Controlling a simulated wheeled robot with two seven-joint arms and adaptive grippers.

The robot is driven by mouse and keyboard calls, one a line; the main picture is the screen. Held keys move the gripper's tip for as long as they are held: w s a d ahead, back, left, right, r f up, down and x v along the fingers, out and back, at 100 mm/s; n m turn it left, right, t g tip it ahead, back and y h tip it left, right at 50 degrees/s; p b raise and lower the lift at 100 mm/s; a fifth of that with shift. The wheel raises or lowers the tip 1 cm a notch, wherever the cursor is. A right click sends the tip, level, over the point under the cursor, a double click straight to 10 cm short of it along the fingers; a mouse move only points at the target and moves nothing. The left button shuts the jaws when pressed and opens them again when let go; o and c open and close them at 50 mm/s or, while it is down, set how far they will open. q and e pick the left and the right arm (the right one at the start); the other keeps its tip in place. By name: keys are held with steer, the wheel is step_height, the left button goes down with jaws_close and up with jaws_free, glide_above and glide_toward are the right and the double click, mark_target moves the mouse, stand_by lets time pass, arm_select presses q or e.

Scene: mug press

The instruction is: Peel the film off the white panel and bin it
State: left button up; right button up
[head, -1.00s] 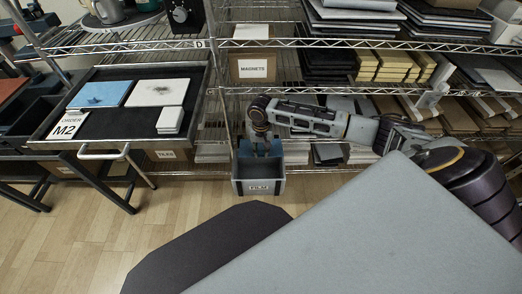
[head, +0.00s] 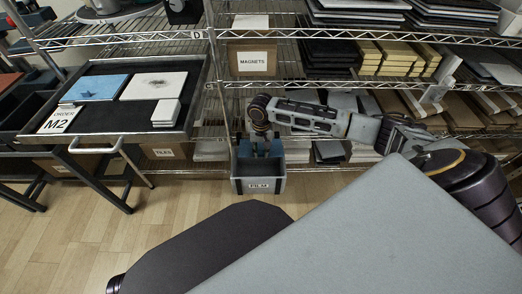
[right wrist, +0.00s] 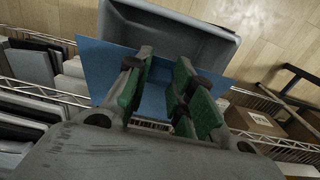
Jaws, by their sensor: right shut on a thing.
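The white panel (head: 160,84) lies in the black drawer tray at the left, with a dark smudge on its face. A blue panel (head: 95,88) lies left of it. My right gripper (head: 260,150) is at the mouth of the grey bin labelled FILM (head: 259,185) on the floor. In the right wrist view its green-padded fingers (right wrist: 170,95) are shut on a blue film (right wrist: 155,100), which spreads out over the bin's opening (right wrist: 185,40). The film's far part in the bin is hard to make out. My left gripper is out of view.
The drawer tray (head: 95,128) holds a small white stack (head: 166,112) and an ORDER M2 card (head: 62,118). Wire shelves with a MAGNETS box (head: 252,62) and stacked panels stand behind the bin. Wood floor (head: 180,215) is clear left of the bin.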

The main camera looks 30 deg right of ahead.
steer(key=o, duration=0.8)
steer(key=shift+c, duration=0.2)
steer(key=shift+r, duration=0.1)
step_height(320, 180, up, 12)
stand_by(0.5)
stand_by(0.8)
